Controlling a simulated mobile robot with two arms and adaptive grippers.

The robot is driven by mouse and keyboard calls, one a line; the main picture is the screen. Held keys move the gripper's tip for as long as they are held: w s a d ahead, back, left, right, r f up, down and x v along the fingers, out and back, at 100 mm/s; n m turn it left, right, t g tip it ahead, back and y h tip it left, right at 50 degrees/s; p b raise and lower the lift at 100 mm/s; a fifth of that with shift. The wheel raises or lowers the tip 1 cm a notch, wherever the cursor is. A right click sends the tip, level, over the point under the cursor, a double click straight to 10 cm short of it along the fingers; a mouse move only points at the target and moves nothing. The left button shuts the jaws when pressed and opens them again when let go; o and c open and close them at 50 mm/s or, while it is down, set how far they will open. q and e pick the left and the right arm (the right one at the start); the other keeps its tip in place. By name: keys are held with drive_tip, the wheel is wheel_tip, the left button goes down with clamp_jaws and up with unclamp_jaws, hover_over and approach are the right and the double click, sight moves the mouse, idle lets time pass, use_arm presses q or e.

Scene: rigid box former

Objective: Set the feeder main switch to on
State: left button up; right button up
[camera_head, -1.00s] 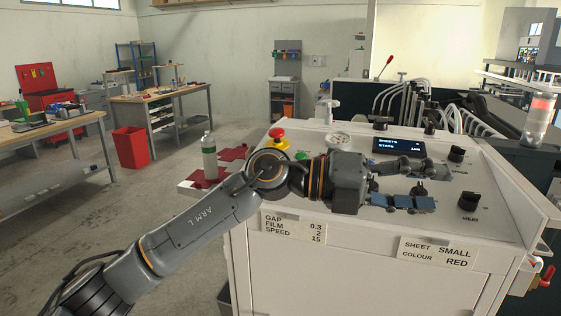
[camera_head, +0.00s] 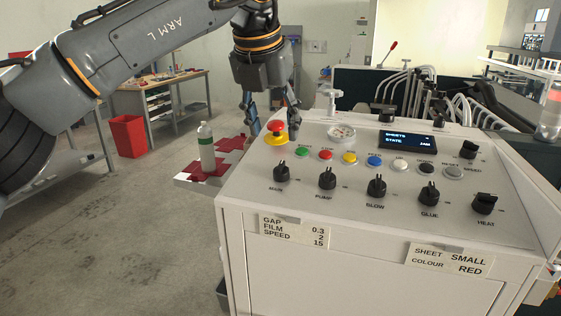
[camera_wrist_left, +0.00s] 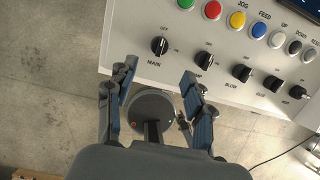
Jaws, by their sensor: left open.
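The main switch (camera_head: 281,173) is a black rotary knob at the left end of the lower knob row on the white control panel (camera_head: 330,200), above the label MAIN. It also shows in the wrist view (camera_wrist_left: 159,46), with OFF printed above it and ON to its right; its exact pointer setting is too small to tell. My left gripper (camera_head: 272,118) is open and empty, pointing down near the red emergency button, above and behind the main switch in the head view. In the wrist view its fingers (camera_wrist_left: 157,82) are spread below the knob, apart from it. My right gripper is not in view.
A red mushroom button (camera_head: 277,128) on a yellow base stands close to my left fingers. Coloured buttons (camera_head: 326,154) and other black knobs (camera_head: 327,178) line the panel. A display (camera_head: 407,140) reads STATE JAM. A bottle (camera_head: 206,147) stands on the side shelf.

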sight(280, 165)
use_arm(q)
drive_tip(key=p+x, duration=0.2)
drive_tip(key=x, duration=0.8)
drive_tip(key=shift+f, duration=0.15)
clamp_jaws()
